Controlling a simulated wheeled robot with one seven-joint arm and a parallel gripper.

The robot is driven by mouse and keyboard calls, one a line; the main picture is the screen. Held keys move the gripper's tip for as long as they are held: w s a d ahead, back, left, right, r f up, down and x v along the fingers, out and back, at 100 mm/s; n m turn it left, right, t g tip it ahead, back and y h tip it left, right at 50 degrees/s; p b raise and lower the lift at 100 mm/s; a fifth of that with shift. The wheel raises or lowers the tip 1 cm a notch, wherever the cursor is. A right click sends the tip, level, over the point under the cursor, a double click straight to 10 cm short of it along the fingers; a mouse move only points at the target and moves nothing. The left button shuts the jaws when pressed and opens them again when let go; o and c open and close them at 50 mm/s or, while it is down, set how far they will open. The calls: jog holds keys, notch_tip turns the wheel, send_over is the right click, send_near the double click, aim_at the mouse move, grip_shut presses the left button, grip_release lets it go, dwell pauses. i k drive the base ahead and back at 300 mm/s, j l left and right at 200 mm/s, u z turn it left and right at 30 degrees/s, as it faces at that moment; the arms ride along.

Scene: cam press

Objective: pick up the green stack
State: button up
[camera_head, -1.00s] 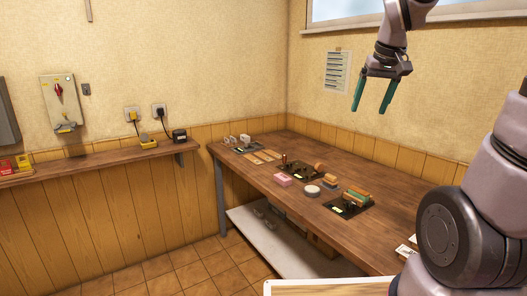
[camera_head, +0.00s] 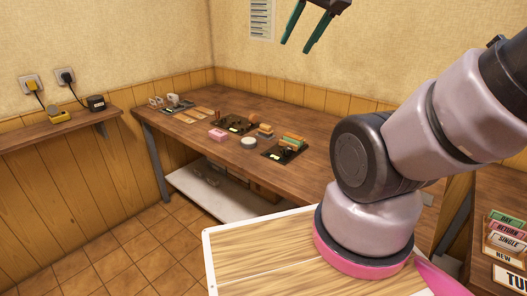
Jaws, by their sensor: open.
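A green stack of cards or tickets marked "DAY" (camera_head: 508,219) stands at the back of a holder at the right edge, partly cut off by the frame. Small green pieces (camera_head: 293,139) also show among orange ones on a black tray on the long table; I cannot tell whether they form a stack. My gripper (camera_head: 297,46) hangs high at the top, its two green fingers apart and empty. It is far from the "DAY" stack, and its upper part is cut off.
The long wooden table (camera_head: 330,178) holds a pink block (camera_head: 217,134), a round white item (camera_head: 248,142) and black trays. A wall shelf (camera_head: 60,130) is at left.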

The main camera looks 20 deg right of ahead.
aim_at(294, 139)
jog(key=i+j, duration=0.3)
jog(key=j, duration=0.15)
jog(key=i+j+z, duration=0.1)
jog(key=i+j, duration=0.2)
jog(key=i+j+z, duration=0.1)
jog(key=i+j, duration=0.2)
jog(key=j, duration=0.25)
jog(key=z, duration=0.4)
jog(key=j+z, duration=0.15)
jog(key=z, duration=0.25)
jog(key=i+j+z, duration=0.1)
jog(key=z, duration=0.3)
